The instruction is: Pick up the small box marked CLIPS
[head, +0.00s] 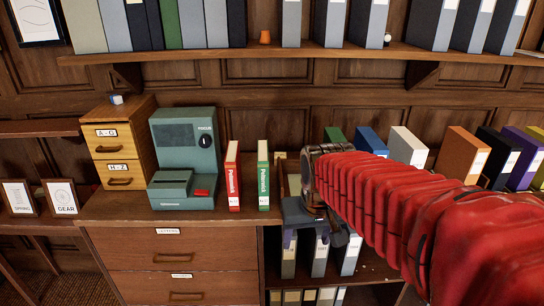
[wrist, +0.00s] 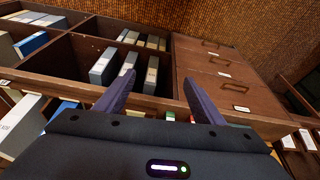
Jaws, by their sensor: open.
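I cannot read the word CLIPS on anything in either view, so I cannot tell which thing is the CLIPS box. A very small blue-and-white object (head: 117,99) sits on top of the small wooden drawer cabinet at the left in the head view; its marking is too small to read. My gripper (head: 312,237) hangs at the front edge of the counter, before the lower shelf of binders. Its two purple fingers are apart and empty in the wrist view (wrist: 159,80). My red-sleeved arm hides part of the counter at the right.
The wooden drawer cabinet (head: 119,150), a green machine (head: 184,155), a red book (head: 233,178) and a green book (head: 263,178) stand on the counter. Binders (wrist: 105,65) stand in the compartments beyond my fingers. An upper shelf (head: 230,56) carries more binders and an orange cup-like object (head: 264,37).

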